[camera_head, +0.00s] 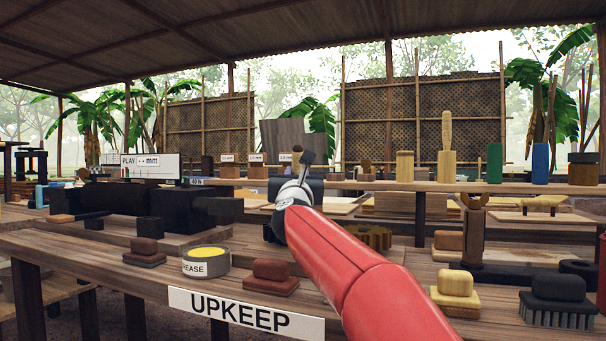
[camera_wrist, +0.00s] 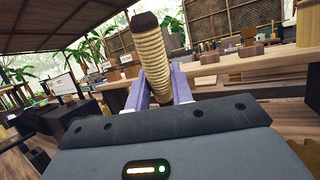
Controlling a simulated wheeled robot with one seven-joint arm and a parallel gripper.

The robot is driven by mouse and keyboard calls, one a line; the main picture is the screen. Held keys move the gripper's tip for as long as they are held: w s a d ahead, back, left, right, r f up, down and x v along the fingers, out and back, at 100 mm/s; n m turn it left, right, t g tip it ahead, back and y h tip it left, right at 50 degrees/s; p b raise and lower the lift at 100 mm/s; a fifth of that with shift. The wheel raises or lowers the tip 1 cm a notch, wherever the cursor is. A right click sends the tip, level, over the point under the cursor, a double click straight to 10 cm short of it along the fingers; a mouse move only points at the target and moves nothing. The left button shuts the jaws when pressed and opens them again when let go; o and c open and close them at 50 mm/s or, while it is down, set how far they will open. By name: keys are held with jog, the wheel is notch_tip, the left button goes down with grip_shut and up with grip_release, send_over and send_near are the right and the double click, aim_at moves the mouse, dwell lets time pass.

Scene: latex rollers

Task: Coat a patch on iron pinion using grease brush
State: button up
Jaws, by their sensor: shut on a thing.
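My gripper (camera_wrist: 160,88) is shut on a cord-wrapped handle with a dark end (camera_wrist: 154,50), which looks like the grease brush. The handle stands up, slightly tilted, between the two fingers; no bristles show in the wrist view. In the head view my red arm reaches over the bench, and its end hides most of the gripper. A toothed brown-gold gear (camera_head: 376,238) lies partly behind the arm; I cannot tell whether it is the iron pinion. An open tin of yellow grease (camera_head: 206,254) stands on the bench front, left of my arm.
A dark red block (camera_head: 145,251) and a red-brown block (camera_head: 273,275) flank the tin. A yellow block (camera_head: 454,291) and a black bristled brush (camera_head: 559,301) stand at right. Dark machinery (camera_head: 183,211) fills the left rear. A raised shelf (camera_head: 420,186) runs behind.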

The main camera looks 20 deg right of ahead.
jog(key=w+a, duration=0.1)
jog(key=a, duration=0.1)
jog(key=w+a+p, duration=0.1)
jog(key=shift+w+a, duration=0.4)
jog(key=shift+r+p, duration=2.45)
jog(key=shift+r, duration=0.65)
notch_tip(320, 180, up, 3)
jog(key=shift+f+p, duration=0.1)
jog(key=shift+p, duration=1.1)
